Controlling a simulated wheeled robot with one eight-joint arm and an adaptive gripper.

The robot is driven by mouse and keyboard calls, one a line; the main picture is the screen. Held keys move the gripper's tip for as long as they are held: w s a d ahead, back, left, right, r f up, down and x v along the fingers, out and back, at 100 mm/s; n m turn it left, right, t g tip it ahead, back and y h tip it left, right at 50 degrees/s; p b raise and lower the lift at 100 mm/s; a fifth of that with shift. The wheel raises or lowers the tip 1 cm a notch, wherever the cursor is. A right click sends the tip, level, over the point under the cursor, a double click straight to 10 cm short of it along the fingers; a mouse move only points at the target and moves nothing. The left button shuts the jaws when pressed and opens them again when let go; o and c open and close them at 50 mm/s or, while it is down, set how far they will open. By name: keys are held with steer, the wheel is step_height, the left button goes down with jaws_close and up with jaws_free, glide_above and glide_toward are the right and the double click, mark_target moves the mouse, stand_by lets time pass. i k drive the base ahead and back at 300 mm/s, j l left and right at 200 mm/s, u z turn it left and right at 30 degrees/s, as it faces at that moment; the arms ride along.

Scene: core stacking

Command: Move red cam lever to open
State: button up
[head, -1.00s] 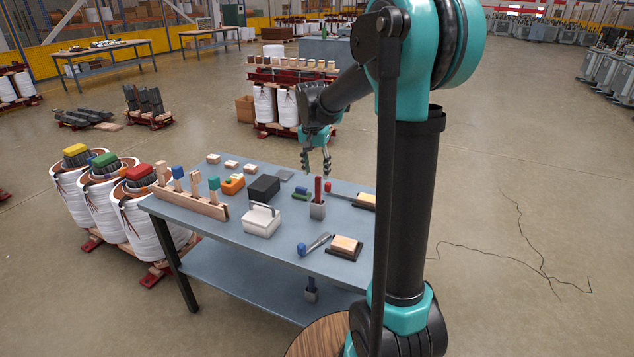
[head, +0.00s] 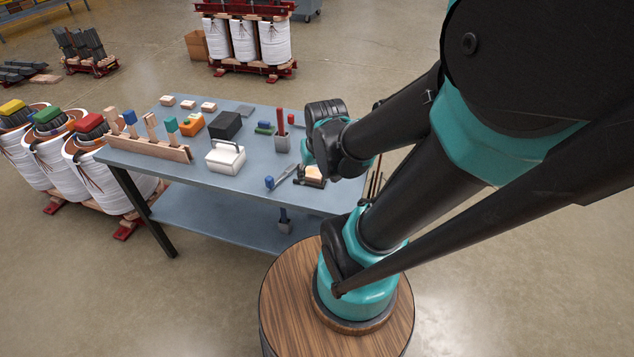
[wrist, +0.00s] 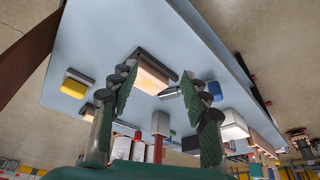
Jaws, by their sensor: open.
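A red upright lever (head: 280,121) rises from a small grey block (head: 282,143) on the right half of the table. In the wrist view the red lever (wrist: 158,150) and its grey block (wrist: 160,123) appear upside down, between and beyond the fingers. My gripper (wrist: 161,82) is open, with its two green-padded fingers apart and nothing between them. In the head view my wrist hangs over the table's right part, to the right of the lever and apart from it. The fingertips are mostly hidden there.
A wooden block on a dark base (head: 312,174) and a blue-ended tool (head: 284,177) lie nearby. Left stand a white lidded box (head: 225,158), a black box (head: 225,124) and a pegged wooden rack (head: 145,146).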

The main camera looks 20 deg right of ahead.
mark_target(291, 117)
steer(key=j+z, duration=0.25)
steer(key=j, duration=0.3)
steer(key=j+z, duration=0.25)
steer(key=j, duration=0.3)
steer(key=k+j+z, duration=0.1)
steer(key=j+z, duration=0.15)
steer(key=j, duration=0.3)
steer(key=k+j+z, duration=0.1)
steer(key=j+z, duration=0.15)
steer(key=j, duration=0.3)
steer(key=j+z, duration=0.3)
steer(key=j, duration=0.5)
steer(key=k+j+z, duration=0.1)
steer(key=j+z, duration=0.25)
steer(key=j, duration=0.4)
steer(key=i+j+u, duration=0.2)
steer(key=u, duration=0.25)
